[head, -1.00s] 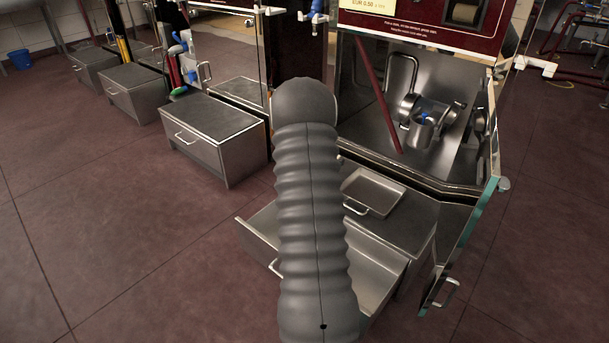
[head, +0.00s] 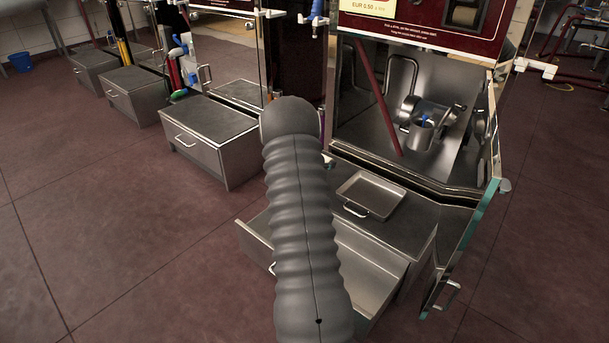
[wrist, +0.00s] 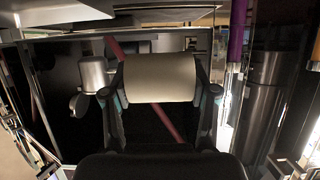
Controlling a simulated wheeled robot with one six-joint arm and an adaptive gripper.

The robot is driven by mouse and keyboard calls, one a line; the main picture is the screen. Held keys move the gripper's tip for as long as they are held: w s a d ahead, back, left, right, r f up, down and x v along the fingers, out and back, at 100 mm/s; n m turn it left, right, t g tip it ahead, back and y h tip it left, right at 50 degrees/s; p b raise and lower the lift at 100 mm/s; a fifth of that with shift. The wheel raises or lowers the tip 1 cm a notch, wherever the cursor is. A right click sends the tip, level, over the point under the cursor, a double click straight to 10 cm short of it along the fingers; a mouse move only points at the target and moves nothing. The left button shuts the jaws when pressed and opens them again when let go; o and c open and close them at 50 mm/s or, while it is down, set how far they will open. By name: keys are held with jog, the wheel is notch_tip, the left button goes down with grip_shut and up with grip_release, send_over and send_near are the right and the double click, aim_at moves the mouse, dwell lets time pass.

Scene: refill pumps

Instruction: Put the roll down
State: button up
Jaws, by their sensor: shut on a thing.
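In the wrist view a pale, cream-white roll (wrist: 160,77) lies crosswise between the two dark fingers of my gripper (wrist: 160,88). The fingers are shut on its two ends. Behind it is the dark inside of a cabinet, crossed by a slanting red bar (wrist: 134,62). In the head view my ribbed grey arm hides the gripper and the roll.
The open steel cabinet (head: 365,125) holds a metal fitting (head: 421,132); its door (head: 465,245) stands open at right. Below, a shallow metal tray (head: 371,194) sits on a low unit with its drawer (head: 365,275) pulled out.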

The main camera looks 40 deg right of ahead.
jog(key=w+f, duration=0.1)
jog(key=w, duration=0.1)
jog(key=w+a+f, duration=0.1)
jog(key=w+f, duration=0.1)
jog(key=w, duration=0.1)
jog(key=w+a+f, duration=0.1)
jog(key=w, duration=0.1)
jog(key=shift+w+a+f+b, duration=0.1)
jog(key=shift+w+f+b, duration=0.05)
jog(key=shift+f+b, duration=0.15)
jog(key=shift+f, duration=1.8)
jog(key=shift+f, duration=0.2)
jog(key=o, duration=1.2)
jog(key=shift+f+b, duration=0.1)
jog(key=shift+b, duration=0.4)
